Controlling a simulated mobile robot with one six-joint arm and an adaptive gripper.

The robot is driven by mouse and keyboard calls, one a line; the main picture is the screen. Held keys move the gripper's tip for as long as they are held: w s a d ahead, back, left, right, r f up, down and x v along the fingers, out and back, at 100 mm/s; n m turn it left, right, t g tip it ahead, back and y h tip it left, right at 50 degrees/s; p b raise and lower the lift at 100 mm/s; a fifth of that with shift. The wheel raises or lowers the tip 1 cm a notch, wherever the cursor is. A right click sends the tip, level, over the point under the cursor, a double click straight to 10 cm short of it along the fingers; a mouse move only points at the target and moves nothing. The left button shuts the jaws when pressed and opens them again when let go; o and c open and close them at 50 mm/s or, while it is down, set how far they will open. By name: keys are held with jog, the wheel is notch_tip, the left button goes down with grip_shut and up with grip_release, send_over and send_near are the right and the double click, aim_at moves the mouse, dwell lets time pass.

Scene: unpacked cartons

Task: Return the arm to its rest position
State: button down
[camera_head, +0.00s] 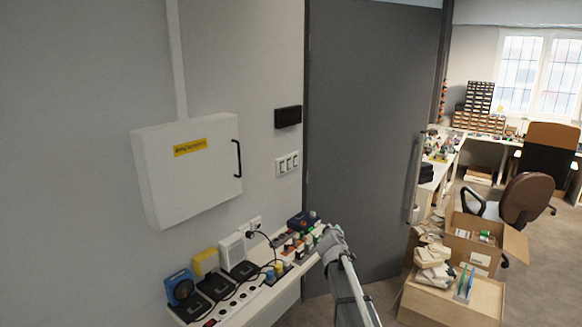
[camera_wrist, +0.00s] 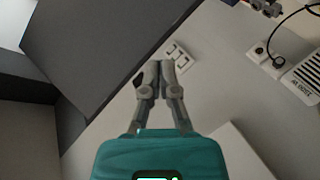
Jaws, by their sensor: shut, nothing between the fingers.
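My arm (camera_head: 350,290) rises from the bottom edge of the head view, in front of the right end of a narrow shelf and the foot of the grey door. Its grey far end shows near the shelf's right end. My gripper cannot be made out clearly there. In the wrist view my gripper (camera_wrist: 159,74) shows its two grey fingers with their tips together and nothing between them. The teal gripper body fills the bottom of that view. Behind the fingers are the pale wall and a white switch plate (camera_wrist: 179,56).
The shelf (camera_head: 258,302) holds chargers, cables and small parts. A white wall cabinet (camera_head: 185,165) hangs above it. The grey door (camera_head: 370,130) stands behind my arm. Open cartons (camera_head: 470,255) and a wooden box (camera_head: 445,300) stand at right, near a brown chair (camera_head: 525,197).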

jog(key=s+d+f+m+g+h, duration=0.1)
jog(key=s+d+f+m+g, duration=0.15)
jog(key=s, duration=0.25)
jog(key=s+d+f+m+g, duration=0.1)
jog(key=s+f+g, duration=0.15)
jog(key=s, duration=0.25)
jog(key=s+f+m+g+y, duration=0.1)
jog(key=s+f+g, duration=0.2)
jog(key=s, duration=0.6)
jog(key=s+a+f+m+g+y+b, duration=0.1)
jog(key=s+f+g+y, duration=0.1)
jog(key=s, duration=0.8)
jog(key=s+a+f+m+g+y, duration=0.1)
jog(key=s+f+g, duration=0.3)
jog(key=s, duration=0.5)
jog(key=shift+s+a+f+m, duration=0.25)
jog(key=shift+s+f+m, duration=0.15)
jog(key=shift+f, duration=0.1)
